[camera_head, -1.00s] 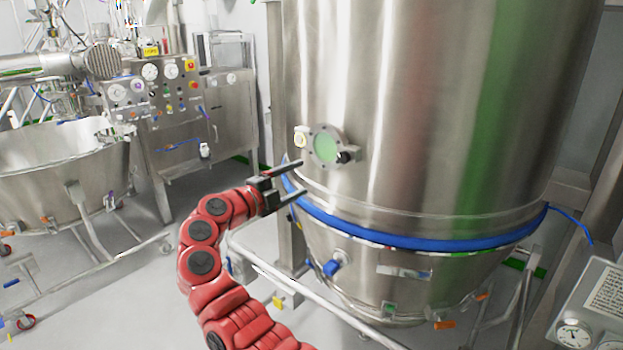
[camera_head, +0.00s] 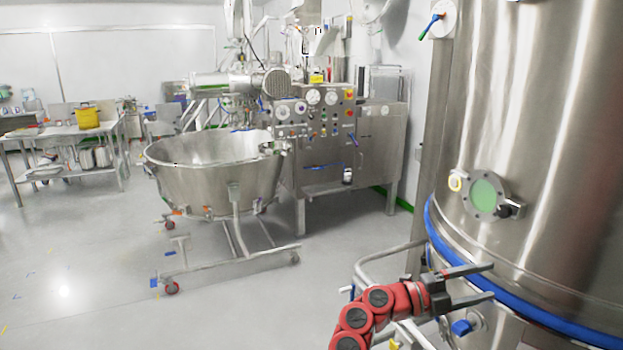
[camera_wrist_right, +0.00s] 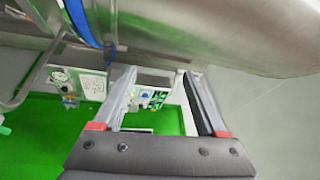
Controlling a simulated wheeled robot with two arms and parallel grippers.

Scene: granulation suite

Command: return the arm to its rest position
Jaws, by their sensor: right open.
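My right gripper (camera_head: 482,284) is at the end of a red arm at the lower right of the head view. Its two dark fingers are apart with nothing between them. They point right, towards the large steel vessel (camera_head: 545,130), just below its round green sight glass (camera_head: 484,196). Whether they touch the vessel I cannot tell. In the right wrist view the open fingers (camera_wrist_right: 165,95) frame a distant panel with gauges and a green floor area. My left gripper is not in view.
A blue band (camera_head: 470,262) rings the vessel, with a steel tube frame (camera_head: 385,258) beside my arm. A wheeled steel bowl (camera_head: 215,180) and a control cabinet (camera_head: 365,150) stand further left. A table (camera_head: 60,132) is at the far left. Floor in the left foreground is clear.

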